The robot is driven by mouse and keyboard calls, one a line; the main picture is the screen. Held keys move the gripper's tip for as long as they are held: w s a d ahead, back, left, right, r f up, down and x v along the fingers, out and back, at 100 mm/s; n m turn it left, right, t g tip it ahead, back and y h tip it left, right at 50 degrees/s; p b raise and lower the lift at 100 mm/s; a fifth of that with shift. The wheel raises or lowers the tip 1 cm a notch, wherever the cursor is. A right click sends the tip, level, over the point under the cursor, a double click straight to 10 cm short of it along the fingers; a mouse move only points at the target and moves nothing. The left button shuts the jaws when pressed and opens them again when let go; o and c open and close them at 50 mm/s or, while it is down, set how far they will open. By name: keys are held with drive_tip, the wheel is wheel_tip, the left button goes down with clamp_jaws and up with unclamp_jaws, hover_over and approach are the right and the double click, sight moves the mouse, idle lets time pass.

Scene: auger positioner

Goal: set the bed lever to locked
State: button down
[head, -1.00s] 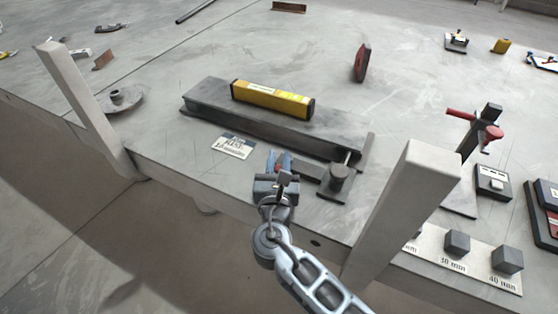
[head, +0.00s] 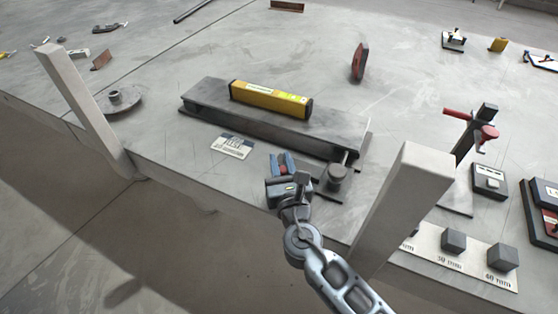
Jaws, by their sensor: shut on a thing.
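My gripper (head: 283,164) is at the near edge of the table, its blue fingers shut around a small red piece (head: 283,169), which looks like the grip of the bed lever. Most of the lever is hidden by the fingers and wrist. A dark bar (head: 325,190) shows just right of the gripper, beside the round clamp knob (head: 337,176) at the right end of the grey steel bed (head: 210,100). A printed label plate (head: 232,145) lies left of the gripper; its words are too small to read.
A yellow level (head: 270,99) lies on the bed. Pale posts stand at the left (head: 85,110) and close on the right (head: 405,205) of my arm. A red-handled clamp (head: 480,130) and dark blocks (head: 453,240) are farther right.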

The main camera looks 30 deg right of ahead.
drive_tip(key=shift+y, duration=0.3)
drive_tip(key=c, duration=1)
unclamp_jaws()
drive_tip(key=shift+s, duration=0.15)
drive_tip(key=v, duration=0.7)
drive_tip(key=shift+f+b, duration=0.1)
drive_tip(key=shift+b, duration=0.25)
drive_tip(key=shift+s, duration=0.3)
drive_tip(key=shift+c, duration=0.3)
